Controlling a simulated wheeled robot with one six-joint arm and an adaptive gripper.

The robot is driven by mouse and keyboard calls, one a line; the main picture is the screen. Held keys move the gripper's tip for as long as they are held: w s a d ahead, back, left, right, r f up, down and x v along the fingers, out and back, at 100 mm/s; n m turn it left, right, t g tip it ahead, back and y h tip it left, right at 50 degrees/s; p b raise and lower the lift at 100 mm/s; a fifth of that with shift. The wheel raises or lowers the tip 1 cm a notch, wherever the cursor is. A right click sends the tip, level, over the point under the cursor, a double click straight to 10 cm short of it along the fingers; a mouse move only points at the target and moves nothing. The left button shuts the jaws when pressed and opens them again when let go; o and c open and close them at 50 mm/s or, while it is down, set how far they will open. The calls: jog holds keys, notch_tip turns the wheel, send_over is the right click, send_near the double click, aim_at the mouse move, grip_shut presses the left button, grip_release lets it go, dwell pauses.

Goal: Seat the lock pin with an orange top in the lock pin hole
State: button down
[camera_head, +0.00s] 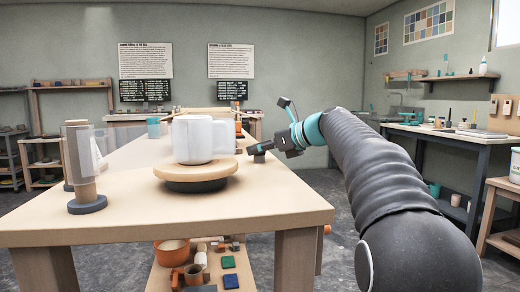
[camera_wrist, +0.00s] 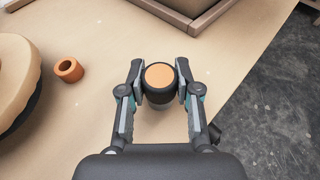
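The lock pin (camera_wrist: 159,79) is a short dark cylinder with an orange round top, seen from above in the wrist view. My gripper (camera_wrist: 160,84) has one finger on each side of it, and both pads appear to press against it, so it looks shut on the pin. I cannot tell whether the pin is clear of the table. A small hollow orange cylinder (camera_wrist: 68,69) with a dark opening stands to the left; I cannot tell whether it is the lock pin hole. In the head view my gripper (camera_head: 259,149) is at the table's right edge, and the pin is not distinct there.
A round wooden wheel (camera_wrist: 35,66) with a dark base lies left of the orange cylinder; in the head view, it bears a white mug-like form (camera_head: 192,140). A wooden frame (camera_wrist: 200,22) lies beyond my gripper. The table edge drops to floor at right.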

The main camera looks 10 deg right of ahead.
jog(key=c, duration=1.7)
grip_release()
grip_shut()
jog(key=shift+r+p, duration=1.6)
jog(key=shift+p, duration=0.6)
jog(key=shift+r+p, duration=0.9)
jog(key=shift+p, duration=0.25)
jog(key=shift+f, duration=0.1)
jog(key=shift+o, duration=1.2)
grip_release()
grip_shut()
